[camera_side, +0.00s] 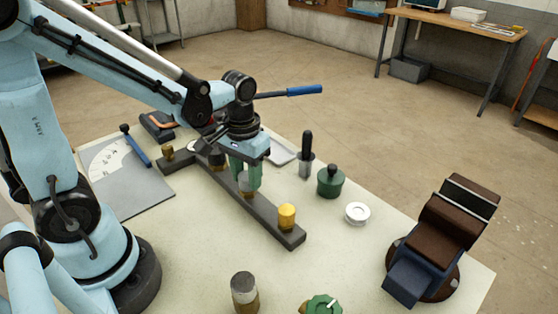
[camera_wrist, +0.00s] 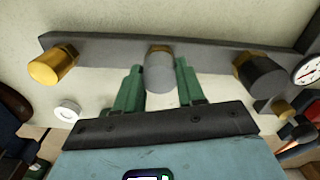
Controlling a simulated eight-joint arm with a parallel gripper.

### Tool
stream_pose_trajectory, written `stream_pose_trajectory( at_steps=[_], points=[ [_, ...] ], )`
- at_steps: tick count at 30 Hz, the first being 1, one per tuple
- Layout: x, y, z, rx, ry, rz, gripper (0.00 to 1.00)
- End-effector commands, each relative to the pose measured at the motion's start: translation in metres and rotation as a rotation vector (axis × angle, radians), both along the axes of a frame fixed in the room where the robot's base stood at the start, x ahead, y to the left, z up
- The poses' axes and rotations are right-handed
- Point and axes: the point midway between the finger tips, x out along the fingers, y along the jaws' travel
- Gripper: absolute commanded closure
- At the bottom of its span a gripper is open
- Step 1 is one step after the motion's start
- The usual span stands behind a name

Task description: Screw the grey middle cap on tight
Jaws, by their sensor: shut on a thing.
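The grey middle cap (camera_wrist: 159,74) sits on a brass stub at the middle of a dark bar (camera_wrist: 210,56) in the wrist view. My gripper (camera_wrist: 158,66) has its green fingers on either side of this cap and is shut on it. In the side view my gripper (camera_side: 246,178) points down over the bar (camera_side: 272,222), and its fingers partly hide the grey cap (camera_side: 246,187). The cap looks upright and in line with its stub. Whether any thread gap is left under it cannot be told.
A yellow cap (camera_side: 287,214) and a dark cap (camera_side: 217,156) sit on the bar either side. A black-handled tool (camera_side: 307,153), a green pot (camera_side: 330,181), a white ring (camera_side: 357,213) and a brown-and-blue block on a round base (camera_side: 440,240) stand to the right. Table room lies in front.

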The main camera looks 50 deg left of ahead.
Motion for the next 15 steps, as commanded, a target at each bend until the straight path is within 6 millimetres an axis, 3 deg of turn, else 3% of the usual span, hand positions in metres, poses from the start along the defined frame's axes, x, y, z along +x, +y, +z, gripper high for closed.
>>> stream_pose_trajectory(
  at_steps=[9,15],
  points=[
    [0.0001,-0.0001,-0.0003,0.000,-0.001,-0.381,1.00],
    [0.0001,-0.0001,-0.0003,-0.001,-0.001,-0.454,1.00]
  ],
)
